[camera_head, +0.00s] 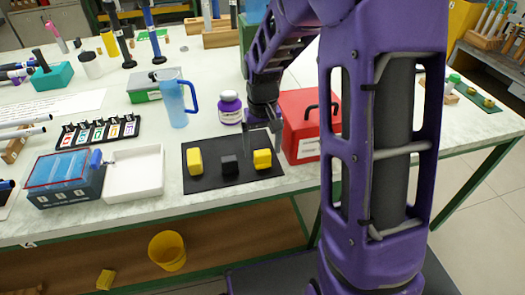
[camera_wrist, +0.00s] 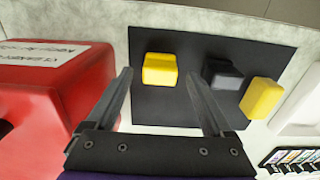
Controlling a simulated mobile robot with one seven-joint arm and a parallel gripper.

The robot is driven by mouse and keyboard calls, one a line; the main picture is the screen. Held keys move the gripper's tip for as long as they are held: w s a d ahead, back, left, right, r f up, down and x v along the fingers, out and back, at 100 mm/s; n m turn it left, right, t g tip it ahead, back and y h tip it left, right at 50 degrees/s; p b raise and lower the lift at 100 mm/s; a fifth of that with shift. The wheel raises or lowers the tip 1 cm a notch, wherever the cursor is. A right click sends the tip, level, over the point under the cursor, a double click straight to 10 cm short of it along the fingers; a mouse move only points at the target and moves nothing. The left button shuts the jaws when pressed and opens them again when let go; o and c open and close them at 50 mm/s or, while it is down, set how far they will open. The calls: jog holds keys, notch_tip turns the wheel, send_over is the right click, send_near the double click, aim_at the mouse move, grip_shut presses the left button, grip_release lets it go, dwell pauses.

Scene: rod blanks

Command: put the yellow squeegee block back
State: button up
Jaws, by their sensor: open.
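A yellow block (camera_head: 262,158) stands at the right end of a black mat (camera_head: 213,183) on the table. It also shows in the wrist view (camera_wrist: 160,69), ahead of and between my fingertips. A second yellow block (camera_head: 194,161) stands at the mat's left end; it shows at right in the wrist view (camera_wrist: 262,97). Another yellow block (camera_head: 105,279) lies low down, below the table top. I cannot tell which is the squeegee block. My gripper (camera_head: 262,127) is open and empty, pointing down above the mat's right end; its fingers show in the wrist view (camera_wrist: 159,73).
A black block (camera_head: 229,166) sits between the mat's two yellow blocks. A red box (camera_head: 300,112) stands close right of my gripper. A purple-labelled jar (camera_head: 230,108), blue jug (camera_head: 174,100) and white tray (camera_head: 135,173) stand nearby. A yellow bucket (camera_head: 167,250) is below the table top.

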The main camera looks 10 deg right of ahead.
aim_at(263, 152)
notch_tip(263, 152, up, 10)
jog(key=p, duration=0.1)
jog(key=shift+p, duration=0.3)
